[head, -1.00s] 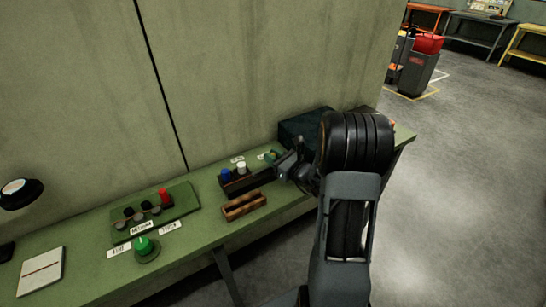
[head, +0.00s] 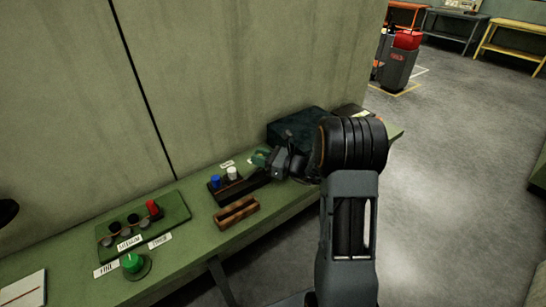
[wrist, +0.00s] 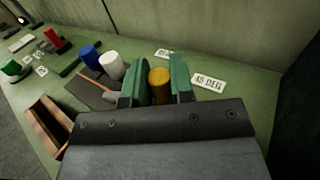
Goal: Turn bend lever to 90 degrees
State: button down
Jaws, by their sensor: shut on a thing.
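A yellow round knob (wrist: 160,84), which looks like the bend lever's handle, stands between the green finger pads of my gripper (wrist: 160,74). My gripper is shut on it, one pad on each side. In the head view my gripper (head: 263,158) is at the bench, just right of the white peg; the knob cannot be made out there. A "45 DEG" label (wrist: 209,82) lies right of the gripper in the wrist view. Another label (wrist: 166,54) lies behind the fingers, partly hidden and unreadable. The lever's arm and pivot are mostly hidden, so its angle cannot be told.
A blue peg (head: 215,181) and a white peg (head: 232,173) stand close left of my gripper. A wooden tray (head: 236,214) lies in front. A dark box (head: 296,128) stands behind right. A green button panel (head: 145,226) and green knob (head: 133,262) are further left.

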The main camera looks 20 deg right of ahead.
jog(key=c, duration=1)
grip_release()
jog(key=v, duration=1.3)
jog(key=shift+s+d, duration=0.25)
jog(key=shift+s, duration=0.05)
